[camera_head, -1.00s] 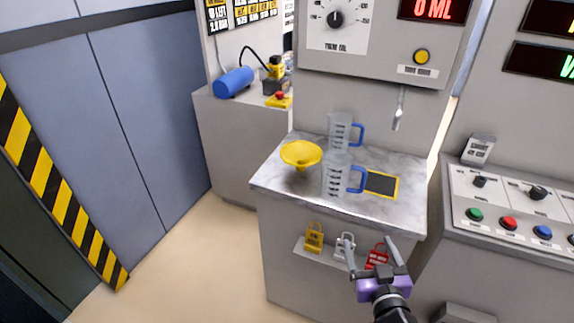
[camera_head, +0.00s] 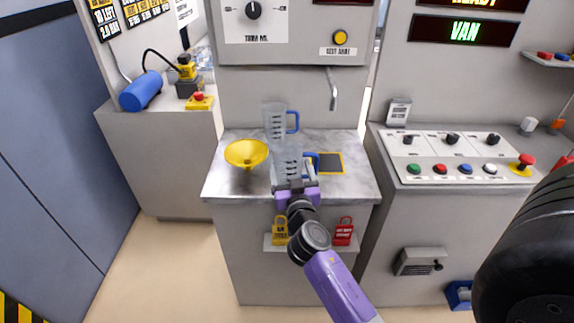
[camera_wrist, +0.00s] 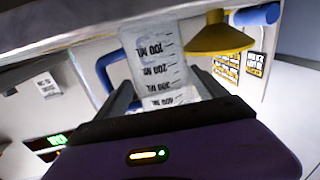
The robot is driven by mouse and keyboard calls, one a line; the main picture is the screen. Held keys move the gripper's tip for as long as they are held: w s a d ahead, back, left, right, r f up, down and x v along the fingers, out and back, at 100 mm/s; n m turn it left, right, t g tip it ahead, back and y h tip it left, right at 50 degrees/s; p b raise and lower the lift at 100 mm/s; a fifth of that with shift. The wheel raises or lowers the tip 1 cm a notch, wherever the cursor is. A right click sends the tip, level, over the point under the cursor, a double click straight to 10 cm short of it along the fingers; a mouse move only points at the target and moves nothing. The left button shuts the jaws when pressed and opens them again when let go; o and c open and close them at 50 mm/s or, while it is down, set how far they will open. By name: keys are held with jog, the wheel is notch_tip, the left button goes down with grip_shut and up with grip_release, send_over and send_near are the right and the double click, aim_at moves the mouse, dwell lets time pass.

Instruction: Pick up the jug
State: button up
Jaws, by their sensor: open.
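Two clear measuring jugs with blue handles stand on the marble-topped counter (camera_head: 345,187). The front jug (camera_head: 286,160) is upright and partly overlapped by my gripper (camera_head: 293,184). The rear jug (camera_head: 273,118) stands just behind it. In the wrist view, which looks upside down, a jug (camera_wrist: 155,50) with black ml marks shows between the two dark fingers of my gripper (camera_wrist: 167,84). The fingers are open, one on each side of the jug's wall. Whether they touch it I cannot tell. Its blue handle (camera_wrist: 104,68) is beyond the left finger.
A yellow funnel (camera_head: 246,153) stands close left of the front jug. A yellow-edged dark pad (camera_head: 330,163) lies to the right. A metal spout (camera_head: 333,90) hangs above the counter.

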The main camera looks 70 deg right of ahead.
jog(key=shift+p+x, duration=0.95)
jog(key=shift+x, duration=1.8)
jog(key=shift+f, duration=0.2)
jog(key=c, duration=1.2)
